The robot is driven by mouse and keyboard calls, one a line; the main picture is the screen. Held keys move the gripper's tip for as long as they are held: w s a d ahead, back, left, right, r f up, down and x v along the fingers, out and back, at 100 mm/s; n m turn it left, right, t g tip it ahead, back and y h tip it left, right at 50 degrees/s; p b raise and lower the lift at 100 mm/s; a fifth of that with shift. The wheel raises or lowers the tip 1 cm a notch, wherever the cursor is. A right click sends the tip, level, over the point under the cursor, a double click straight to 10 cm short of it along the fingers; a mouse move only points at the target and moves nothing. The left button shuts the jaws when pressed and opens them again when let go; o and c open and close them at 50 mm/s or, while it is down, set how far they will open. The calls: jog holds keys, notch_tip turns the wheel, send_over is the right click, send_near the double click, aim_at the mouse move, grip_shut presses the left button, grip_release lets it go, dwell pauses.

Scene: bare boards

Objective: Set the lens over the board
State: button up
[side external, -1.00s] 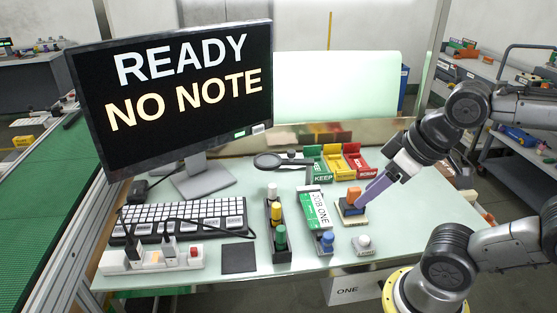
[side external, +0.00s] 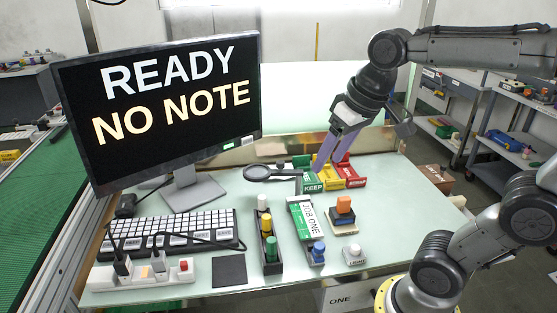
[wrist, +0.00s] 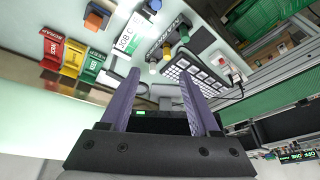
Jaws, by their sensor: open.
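The lens (side external: 257,173) is a dark round ring on a grey arm and stands toward the back of the table, left of the bins. Which thing is the board is unclear. A green-and-white JOB ONE piece (side external: 306,228) lies at mid-table, also in the wrist view (wrist: 128,42). An orange block on a dark base (side external: 343,212) sits on a light pad to its right. My gripper (side external: 328,165) is open and empty, its purple fingers over the bins, right of the lens. In the wrist view the fingers (wrist: 160,75) are apart.
Green, yellow and red bins (side external: 327,182) stand at the back. A black rack with several colored pegs (side external: 268,240), a keyboard (side external: 180,232), a power strip (side external: 140,271) and a monitor (side external: 160,110) are to the left. The table's right part (side external: 400,200) is clear.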

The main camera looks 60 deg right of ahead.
jog(key=w+d+r+m+g, duration=0.2)
jog(key=w+d+m, duration=0.3)
jog(key=w, duration=0.7)
jog(key=m+g, duration=0.2)
jog(key=m, duration=0.1)
send_over(280, 162)
notch_tip(280, 162, down, 5)
notch_tip(280, 162, down, 13)
jog(key=shift+f, duration=0.15)
grip_shut()
